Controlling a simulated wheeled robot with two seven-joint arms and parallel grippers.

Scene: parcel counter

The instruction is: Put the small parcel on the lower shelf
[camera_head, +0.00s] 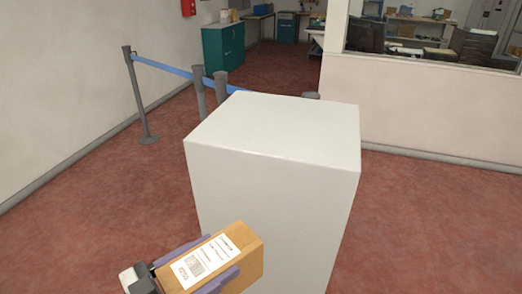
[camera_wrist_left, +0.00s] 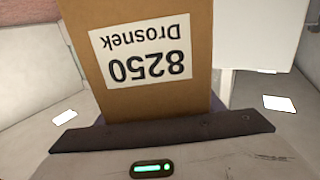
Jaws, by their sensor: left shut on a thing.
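The small parcel (camera_head: 247,264) is a brown box with a white label on top, low in the middle of the head view. My left gripper (camera_head: 207,264) is shut on it, with a purple finger along each side. The parcel is held in front of a tall white block-shaped stand (camera_head: 280,135). In the left wrist view the parcel (camera_wrist_left: 150,95) fills the middle, its label reading "8250 Drosnek" upside down. No lower shelf can be made out in either view. My right gripper is not in view.
The stand's top is bare. Posts with a blue belt (camera_head: 165,68) stand behind it at the left. A teal cabinet (camera_head: 223,46) is farther back. A wall with a window opening (camera_head: 430,110) is at the right. Red floor is clear on both sides.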

